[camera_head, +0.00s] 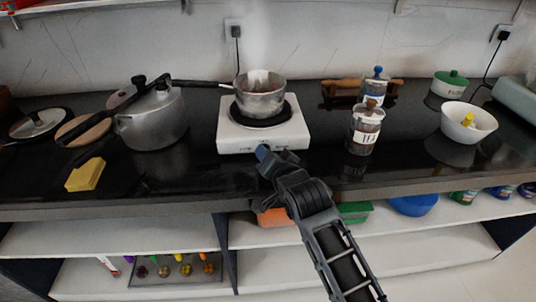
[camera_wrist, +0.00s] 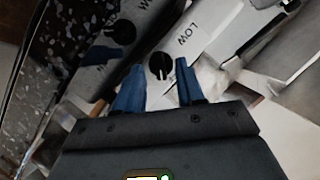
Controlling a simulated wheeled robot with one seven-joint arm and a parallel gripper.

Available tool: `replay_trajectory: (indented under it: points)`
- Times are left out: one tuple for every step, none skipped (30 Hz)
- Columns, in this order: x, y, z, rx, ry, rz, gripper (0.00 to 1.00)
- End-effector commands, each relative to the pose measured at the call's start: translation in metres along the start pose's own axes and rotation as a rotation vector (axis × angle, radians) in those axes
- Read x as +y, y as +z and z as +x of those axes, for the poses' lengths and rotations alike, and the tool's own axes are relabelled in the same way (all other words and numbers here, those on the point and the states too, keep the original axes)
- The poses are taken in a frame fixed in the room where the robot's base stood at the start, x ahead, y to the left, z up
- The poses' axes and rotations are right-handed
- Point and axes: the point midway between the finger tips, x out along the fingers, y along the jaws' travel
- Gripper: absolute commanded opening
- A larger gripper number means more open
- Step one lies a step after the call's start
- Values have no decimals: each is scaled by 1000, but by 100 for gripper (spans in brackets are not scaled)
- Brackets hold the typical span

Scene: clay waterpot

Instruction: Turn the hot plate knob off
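The white hot plate (camera_head: 238,140) stands on the black counter, with a steaming metal saucepan (camera_head: 262,98) on top. My gripper (camera_head: 263,153) is at its front face and hides the knob in the head view. In the wrist view the round black knob (camera_wrist: 160,66) sits on the white front panel beside the word LOW. My gripper's blue fingertips (camera_wrist: 160,72) are apart, one on each side of the knob. I cannot tell whether they touch it. A dimmer second knob shape to the left looks like a reflection in the counter.
A pressure cooker (camera_head: 152,122) stands left of the hot plate, with a yellow sponge (camera_head: 86,174) nearer the front edge. A labelled glass jar (camera_head: 364,133) and a white bowl (camera_head: 465,124) stand to the right. Shelves (camera_head: 400,235) lie below the counter.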

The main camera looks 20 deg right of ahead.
Motion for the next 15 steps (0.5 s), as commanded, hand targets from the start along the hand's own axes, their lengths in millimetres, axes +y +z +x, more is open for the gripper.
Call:
replay_trajectory:
  points:
    - [-1, -1, 4, 1, -1, 2, 38]
    - [-1, 0, 5, 1, -1, 2, 38]
    - [0, 0, 7, 1, -1, 1, 38]
    - [0, 0, 7, 0, -1, 0, 38]
    - [0, 0, 8, 0, -1, 0, 38]
    - [0, 0, 8, 1, -1, 0, 38]
    - [0, 0, 8, 1, -1, 0, 38]
    - [0, 0, 8, 1, -1, 0, 38]
    - [0, 0, 8, 1, -1, 0, 38]
    - [0, 0, 8, 1, -1, 0, 38]
    - [0, 0, 8, 1, -1, 0, 38]
    - [0, 0, 8, 1, -1, 0, 37]
    - [0, 0, 8, 1, -1, 0, 34]
    - [0, 0, 8, 1, -1, 0, 32]
    - [0, 0, 8, 1, -1, 0, 28]
